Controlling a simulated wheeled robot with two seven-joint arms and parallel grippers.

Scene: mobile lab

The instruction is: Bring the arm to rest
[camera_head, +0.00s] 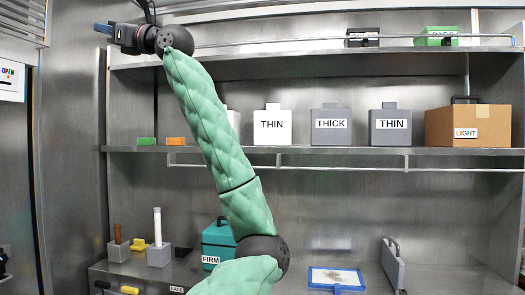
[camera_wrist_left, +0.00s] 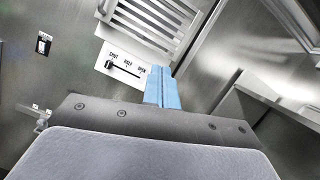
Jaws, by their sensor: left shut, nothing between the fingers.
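My left arm, in a green quilted sleeve, rises through the middle of the head view and bends up to the left. My left gripper (camera_head: 103,28) is at the upper left, pointing left, near the end of the upper shelf. Its blue fingers are together and hold nothing. In the left wrist view the blue fingers (camera_wrist_left: 162,91) show closed in front of a metal wall. My right gripper is not in view.
A slider panel (camera_wrist_left: 124,66) and a vent (camera_wrist_left: 155,22) are on the wall beyond the fingers. The middle shelf (camera_head: 340,151) bears grey and white containers and a cardboard box (camera_head: 466,126). A teal FIRM box (camera_head: 217,238) stands on the counter below.

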